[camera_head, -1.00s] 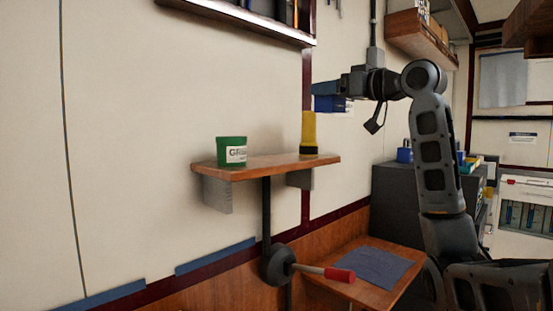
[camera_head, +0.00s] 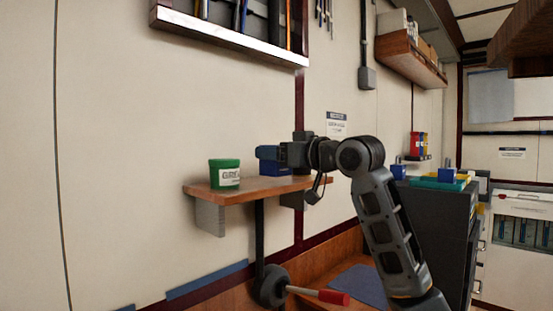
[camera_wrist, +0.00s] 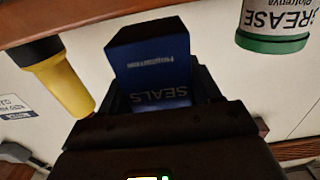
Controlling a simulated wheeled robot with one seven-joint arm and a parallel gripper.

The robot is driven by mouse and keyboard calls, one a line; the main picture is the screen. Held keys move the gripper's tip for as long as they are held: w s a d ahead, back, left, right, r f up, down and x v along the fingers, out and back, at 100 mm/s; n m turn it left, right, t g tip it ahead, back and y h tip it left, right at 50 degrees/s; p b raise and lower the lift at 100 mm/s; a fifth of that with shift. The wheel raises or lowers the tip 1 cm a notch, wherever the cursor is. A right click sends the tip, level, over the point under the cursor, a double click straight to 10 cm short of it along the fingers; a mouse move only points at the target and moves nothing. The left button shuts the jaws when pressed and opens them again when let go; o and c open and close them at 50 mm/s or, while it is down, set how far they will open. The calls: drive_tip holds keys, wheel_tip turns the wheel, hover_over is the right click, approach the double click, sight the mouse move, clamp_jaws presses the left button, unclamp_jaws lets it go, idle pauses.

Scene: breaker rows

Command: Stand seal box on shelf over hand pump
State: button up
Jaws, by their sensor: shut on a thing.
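The seal box (camera_head: 268,160) is dark blue. In the wrist view it (camera_wrist: 152,70) shows "SEALS" lettering upside down. My gripper (camera_head: 284,156) is shut on it; the fingers flank the box in the wrist view (camera_wrist: 160,100). The box is at the wooden shelf (camera_head: 235,191), right of the green grease tub, with its underside close to the shelf top. I cannot tell whether they touch. The hand pump (camera_head: 271,286), dark with a red-ended handle (camera_head: 333,297), is mounted below the shelf.
The green grease tub (camera_head: 224,173) stands on the shelf's left part. A yellow flashlight (camera_wrist: 65,85) stands near the box; my arm hides it in the head view. A wall cabinet (camera_head: 235,35) hangs above. A grey cabinet (camera_head: 430,230) is at right.

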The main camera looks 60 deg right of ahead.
drive_tip(key=shift+f, duration=0.7)
drive_tip(key=shift+f, duration=0.1)
drive_tip(key=o, duration=1.1)
drive_tip(key=shift+s, duration=0.15)
drive_tip(key=b+v, duration=0.1)
drive_tip(key=v, duration=1)
drive_tip(key=shift+s+a, duration=0.15)
drive_tip(key=shift+s, duration=0.2)
